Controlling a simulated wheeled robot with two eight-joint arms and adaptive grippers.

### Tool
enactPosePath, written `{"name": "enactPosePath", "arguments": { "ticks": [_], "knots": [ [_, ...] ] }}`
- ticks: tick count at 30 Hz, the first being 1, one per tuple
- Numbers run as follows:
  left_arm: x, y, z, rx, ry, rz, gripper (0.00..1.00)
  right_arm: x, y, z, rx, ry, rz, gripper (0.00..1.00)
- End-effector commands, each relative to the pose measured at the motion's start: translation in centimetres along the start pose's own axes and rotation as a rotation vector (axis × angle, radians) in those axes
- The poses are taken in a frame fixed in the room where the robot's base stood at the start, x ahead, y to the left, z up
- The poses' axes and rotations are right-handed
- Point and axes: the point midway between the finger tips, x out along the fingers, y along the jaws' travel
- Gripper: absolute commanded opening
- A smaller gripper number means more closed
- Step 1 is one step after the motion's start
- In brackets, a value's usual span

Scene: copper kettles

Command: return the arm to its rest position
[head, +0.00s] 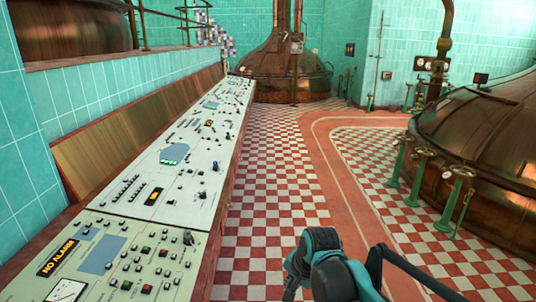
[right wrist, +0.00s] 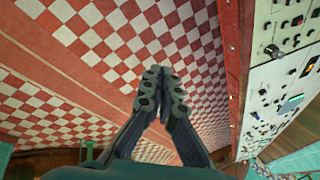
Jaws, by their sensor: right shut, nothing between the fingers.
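My right gripper (right wrist: 160,78) shows in the right wrist view with its two dark fingers together at the tips and nothing between them. It points over the red and white checkered floor and touches nothing that I can see. In the head view, teal and black parts of my right arm rise from the bottom edge, just right of the middle, over the floor to the right of the control desk. The fingertips cannot be made out there. My left gripper is in neither view.
A long control desk (head: 172,188) with buttons and knobs runs along the left; its panel (right wrist: 277,95) shows at the right wrist view's right side. A copper kettle (head: 485,125) with green valves (head: 462,173) stands right, another (head: 270,65) at the back. The checkered aisle (head: 275,190) is clear.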

Motion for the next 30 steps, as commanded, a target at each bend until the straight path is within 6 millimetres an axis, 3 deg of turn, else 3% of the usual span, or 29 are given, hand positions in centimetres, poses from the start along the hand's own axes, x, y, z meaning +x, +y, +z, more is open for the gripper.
{"name": "enactPosePath", "arguments": {
  "ticks": [1,6,12,15,20,30],
  "knots": [
    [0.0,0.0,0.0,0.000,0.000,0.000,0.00,-1.4,2.4,0.3,-0.066,0.030,-0.006,0.00],
    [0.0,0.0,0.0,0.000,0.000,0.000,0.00,-4.3,9.2,1.4,-0.326,0.134,-0.012,0.00],
    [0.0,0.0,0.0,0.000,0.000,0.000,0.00,-5.2,15.9,3.4,-0.599,0.243,0.020,0.00],
    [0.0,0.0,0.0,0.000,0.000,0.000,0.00,-5.1,18.0,4.1,-0.690,0.278,0.039,0.00],
    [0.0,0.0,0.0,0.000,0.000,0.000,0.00,-4.9,19.5,4.6,-0.762,0.303,0.057,0.00],
    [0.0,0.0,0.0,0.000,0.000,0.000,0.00,-4.9,19.6,4.6,-0.766,0.304,0.058,0.00]
  ]
}}
